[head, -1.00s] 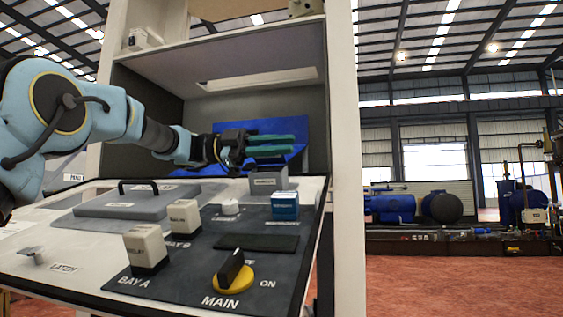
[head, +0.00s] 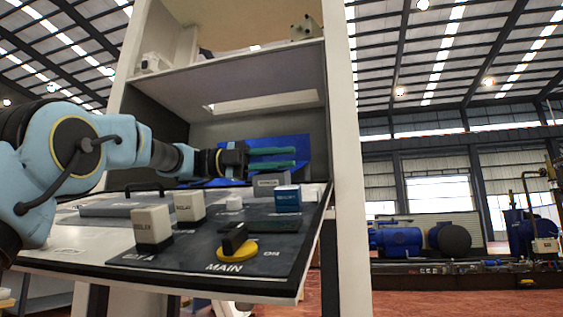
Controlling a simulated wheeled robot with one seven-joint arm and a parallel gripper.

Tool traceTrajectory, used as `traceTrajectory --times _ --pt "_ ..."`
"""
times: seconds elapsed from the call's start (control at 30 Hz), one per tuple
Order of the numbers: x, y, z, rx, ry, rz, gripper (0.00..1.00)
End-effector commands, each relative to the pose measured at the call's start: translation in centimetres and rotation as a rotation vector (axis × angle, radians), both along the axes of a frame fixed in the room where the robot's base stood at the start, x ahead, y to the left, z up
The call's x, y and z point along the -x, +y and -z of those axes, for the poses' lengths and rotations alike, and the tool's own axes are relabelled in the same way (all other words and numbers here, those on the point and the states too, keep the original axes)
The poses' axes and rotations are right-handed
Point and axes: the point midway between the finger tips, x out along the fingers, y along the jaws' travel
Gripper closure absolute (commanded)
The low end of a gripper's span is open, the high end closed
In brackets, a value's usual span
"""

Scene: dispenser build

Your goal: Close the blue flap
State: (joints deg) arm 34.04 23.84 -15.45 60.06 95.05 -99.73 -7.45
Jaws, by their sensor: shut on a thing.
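The blue flap (head: 302,150) stands tilted up inside the cabinet's recess, behind the console, in the head view. My gripper (head: 294,158) reaches in from the left, its two green fingers pointing right across the flap's face. A strip of blue shows between the fingers. The gripper is shut on the blue flap, though the exact contact is hard to see. The flap's lower edge is partly hidden by the gripper and the console parts.
The sloped console (head: 120,236) carries a black knob on a yellow base (head: 234,240), white blocks (head: 152,229), a blue block (head: 288,199) and a grey lid (head: 120,208) with a handle. A shelf (head: 250,75) hangs above. The cabinet's right post (head: 345,150) bounds the recess.

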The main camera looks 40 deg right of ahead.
Motion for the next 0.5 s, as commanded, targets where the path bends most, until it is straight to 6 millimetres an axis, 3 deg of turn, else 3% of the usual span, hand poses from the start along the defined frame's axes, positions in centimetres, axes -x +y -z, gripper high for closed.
traceTrajectory --times 0.33,0.37,0.5 --pt "0.01 0.02 -0.10 0.004 -0.001 0.000 1.00" --pt "0.01 0.02 -0.10 0.004 -0.001 0.000 0.76" --pt "0.00 0.01 -0.07 0.003 -0.001 0.000 0.60"
